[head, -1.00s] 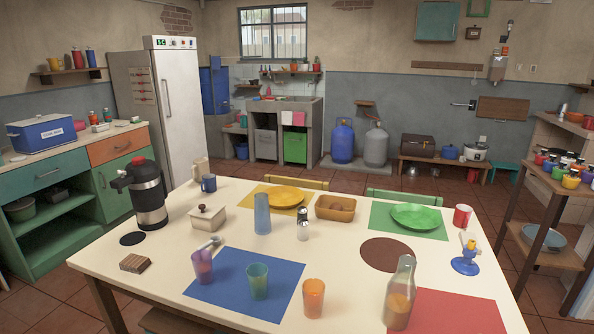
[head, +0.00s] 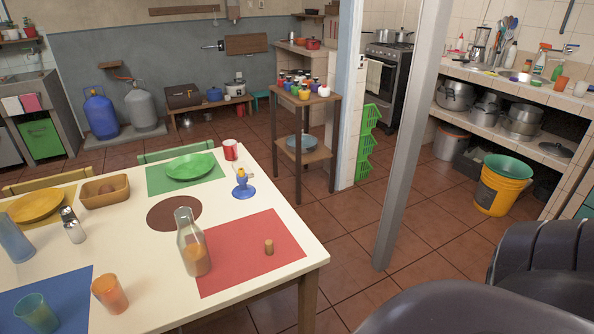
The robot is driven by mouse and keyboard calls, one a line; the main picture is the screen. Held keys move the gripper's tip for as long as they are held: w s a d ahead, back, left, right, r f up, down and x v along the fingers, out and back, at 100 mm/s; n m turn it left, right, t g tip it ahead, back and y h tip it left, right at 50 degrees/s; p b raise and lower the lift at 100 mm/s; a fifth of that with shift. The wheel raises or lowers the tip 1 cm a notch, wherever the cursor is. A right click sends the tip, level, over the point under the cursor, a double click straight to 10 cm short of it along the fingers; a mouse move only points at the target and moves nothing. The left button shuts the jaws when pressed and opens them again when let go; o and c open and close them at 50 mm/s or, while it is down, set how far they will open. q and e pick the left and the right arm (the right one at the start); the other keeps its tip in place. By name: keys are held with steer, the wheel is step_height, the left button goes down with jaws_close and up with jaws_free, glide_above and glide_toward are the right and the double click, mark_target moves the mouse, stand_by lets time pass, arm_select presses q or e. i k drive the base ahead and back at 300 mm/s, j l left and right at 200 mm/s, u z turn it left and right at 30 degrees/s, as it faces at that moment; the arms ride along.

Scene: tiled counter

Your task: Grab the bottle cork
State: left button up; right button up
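A small brown cork (head: 269,247) stands on the red placemat (head: 235,272) near the front right corner of the table. The glass bottle (head: 191,248), with orange-brown contents, stands to its left at the placemat's left edge. A clear gap separates the bottle and the cork. Neither of my grippers shows in the head view.
The white table (head: 130,215) also holds an orange cup (head: 109,294), a blue stand (head: 243,188) and a red cup (head: 230,150). A grey post (head: 410,140) rises right of the table. Large dark rounded shapes (head: 470,310) fill the lower right corner.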

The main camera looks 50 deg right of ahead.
mark_target(269, 244)
steer(key=z, duration=1.2)
